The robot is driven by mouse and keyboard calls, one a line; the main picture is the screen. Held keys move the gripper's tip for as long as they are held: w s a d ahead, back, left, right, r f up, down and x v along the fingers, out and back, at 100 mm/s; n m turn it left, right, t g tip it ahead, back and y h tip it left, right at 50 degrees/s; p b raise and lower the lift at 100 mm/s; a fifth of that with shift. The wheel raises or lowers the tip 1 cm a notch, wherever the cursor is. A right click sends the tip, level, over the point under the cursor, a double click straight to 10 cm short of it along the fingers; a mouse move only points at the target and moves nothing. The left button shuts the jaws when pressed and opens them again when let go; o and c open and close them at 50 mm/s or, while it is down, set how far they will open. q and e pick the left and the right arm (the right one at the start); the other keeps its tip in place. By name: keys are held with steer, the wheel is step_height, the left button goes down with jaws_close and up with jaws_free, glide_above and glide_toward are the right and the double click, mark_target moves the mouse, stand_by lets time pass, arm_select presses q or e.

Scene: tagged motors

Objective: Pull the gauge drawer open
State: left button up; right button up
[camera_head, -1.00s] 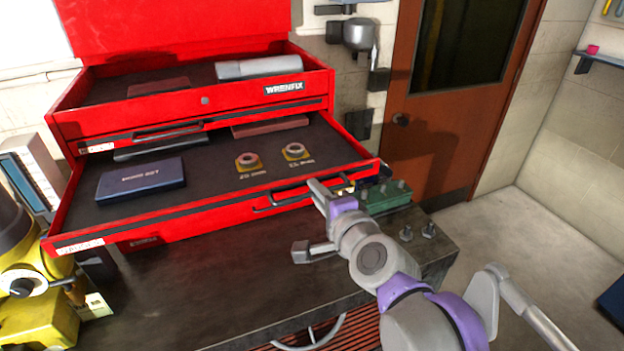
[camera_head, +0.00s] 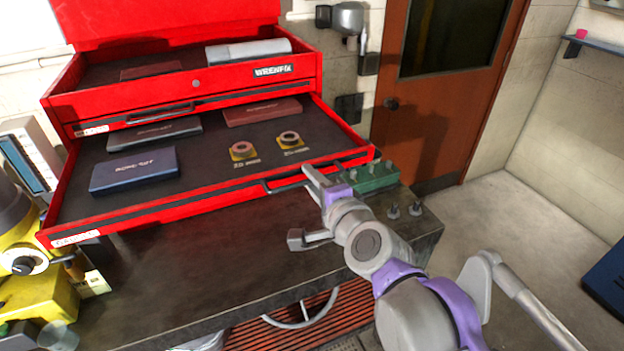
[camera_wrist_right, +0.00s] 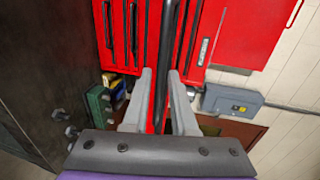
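The gauge drawer (camera_head: 110,215) is the red lower drawer of the red tool chest (camera_head: 110,115) and stands well out. Inside lie two ring gauges on yellow squares (camera_head: 243,151), a blue case (camera_head: 135,170), a dark case (camera_head: 154,134) and a dark red case (camera_head: 262,112). My right gripper (camera_head: 316,178) is at the right part of the drawer's dark bar handle (camera_head: 283,186). In the right wrist view its fingers (camera_wrist_right: 161,88) stand on both sides of the handle (camera_wrist_right: 169,35) and appear closed on it. My left gripper is out of view.
The dark bench top (camera_head: 200,270) below the drawer is mostly clear. A green block with pegs (camera_head: 374,178) and small metal pieces (camera_head: 415,209) stand close to my right gripper. A yellow machine (camera_head: 35,300) stands at the left, a brown door (camera_head: 440,120) behind.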

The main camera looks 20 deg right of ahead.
steer(key=shift+s, duration=0.1)
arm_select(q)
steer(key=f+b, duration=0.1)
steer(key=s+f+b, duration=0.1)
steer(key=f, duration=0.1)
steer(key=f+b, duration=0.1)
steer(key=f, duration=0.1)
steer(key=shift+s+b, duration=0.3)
arm_select(e)
steer(key=v, duration=1)
steer(key=shift+s, duration=0.25)
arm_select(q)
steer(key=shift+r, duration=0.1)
arm_select(e)
steer(key=shift+s, duration=0.15)
